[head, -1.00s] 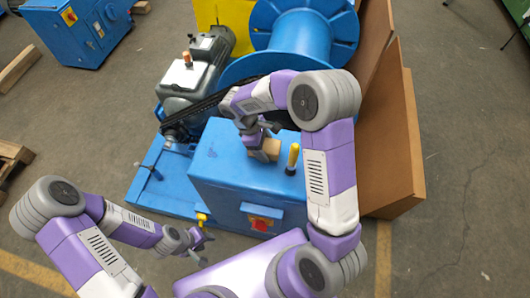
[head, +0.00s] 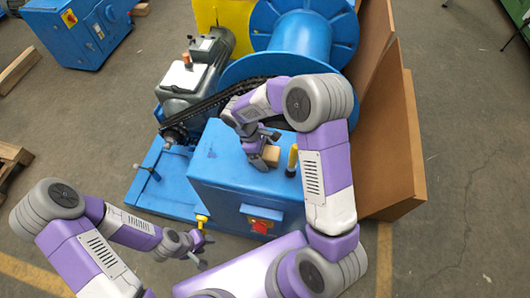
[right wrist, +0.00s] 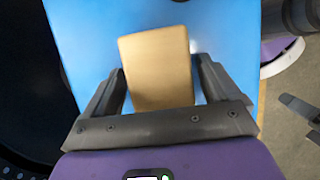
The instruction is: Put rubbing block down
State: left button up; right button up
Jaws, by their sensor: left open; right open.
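The rubbing block (head: 271,155) is a small tan block lying on top of the blue box (head: 222,172). In the right wrist view the block (right wrist: 158,66) sits between the two dark fingers of my right gripper (right wrist: 160,88), with a visible gap on each side. My right gripper (head: 257,150) is open at the block in the head view. My left gripper (head: 203,249) is open and empty, low in front of the blue box's left front corner.
A yellow-handled tool (head: 292,160) stands on the box right of the block. The chain (head: 215,100) and grey motor (head: 198,72) lie behind left. A large blue spool (head: 300,45) is behind, brown panels (head: 395,150) on the right. A red switch (head: 260,227) is on the box front.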

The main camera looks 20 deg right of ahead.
jog(key=shift+s, duration=0.1)
jog(key=shift+r, duration=0.1)
jog(key=p+v, duration=0.2)
jog(key=v, duration=1)
jog(key=shift+p, duration=0.3)
